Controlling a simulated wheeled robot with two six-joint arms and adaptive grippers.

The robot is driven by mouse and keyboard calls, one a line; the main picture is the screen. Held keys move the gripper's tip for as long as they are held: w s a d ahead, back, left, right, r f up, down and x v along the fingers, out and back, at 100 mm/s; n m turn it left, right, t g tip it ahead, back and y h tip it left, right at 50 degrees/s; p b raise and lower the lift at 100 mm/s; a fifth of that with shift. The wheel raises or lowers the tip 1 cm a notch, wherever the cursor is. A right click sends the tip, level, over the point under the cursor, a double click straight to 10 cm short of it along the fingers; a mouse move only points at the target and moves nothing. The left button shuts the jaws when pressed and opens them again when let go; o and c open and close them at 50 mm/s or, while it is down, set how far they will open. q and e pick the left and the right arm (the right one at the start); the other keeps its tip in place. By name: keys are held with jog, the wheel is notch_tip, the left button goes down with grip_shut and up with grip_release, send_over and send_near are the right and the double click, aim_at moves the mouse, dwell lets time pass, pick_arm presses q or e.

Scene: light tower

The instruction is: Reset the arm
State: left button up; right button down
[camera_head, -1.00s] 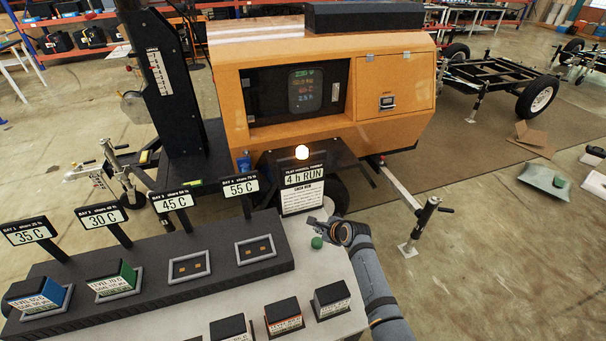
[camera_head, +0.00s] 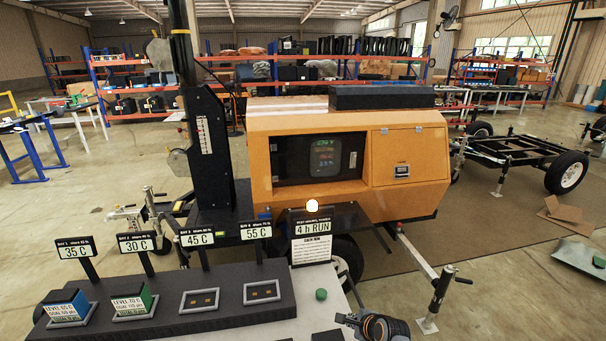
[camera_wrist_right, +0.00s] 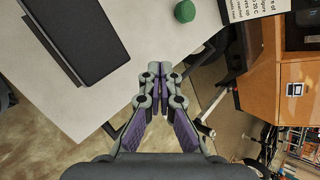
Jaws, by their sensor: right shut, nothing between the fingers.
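My right gripper (camera_head: 350,320) is at the lower edge of the head view, at the right end of the light table. In the right wrist view its fingers (camera_wrist_right: 158,70) are closed together with nothing between them. A green button (camera_head: 321,294) lies on the table beyond the gripper, apart from it; it also shows in the right wrist view (camera_wrist_right: 184,11). My left gripper is in neither view.
A dark rack (camera_head: 230,292) holds a blue block (camera_head: 66,306) and a green block (camera_head: 133,300); two of its slots show no block. Temperature signs stand behind it. The orange light tower (camera_head: 410,160) stands behind the table.

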jog(key=s+d+r+n+g+h, duration=0.1)
jog(key=s+d+r+n+g, duration=0.15)
jog(key=s+n, duration=0.6)
jog(key=s+d+r+n+g+h, duration=0.15)
jog(key=s+d+r+n, duration=0.35)
jog(key=s, duration=0.6)
jog(key=s+d+n+g+h, duration=0.1)
jog(key=s+d+n+h, duration=0.1)
jog(key=s+n, duration=0.7)
notch_tip(320, 180, down, 26)
jog(key=s+d+m+b, duration=0.1)
jog(key=d+m+b, duration=0.1)
pick_arm(q)
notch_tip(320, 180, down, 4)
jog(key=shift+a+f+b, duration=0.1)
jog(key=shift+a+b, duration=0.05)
jog(key=shift+b, duration=0.8)
pick_arm(e)
jog(key=s+d+f+g, duration=0.1)
jog(key=s+f+g, duration=0.1)
jog(key=s+f, duration=1.8)
jog(key=shift+d+f, duration=0.3)
jog(key=shift+d, duration=0.1)
jog(key=shift+y, duration=0.25)
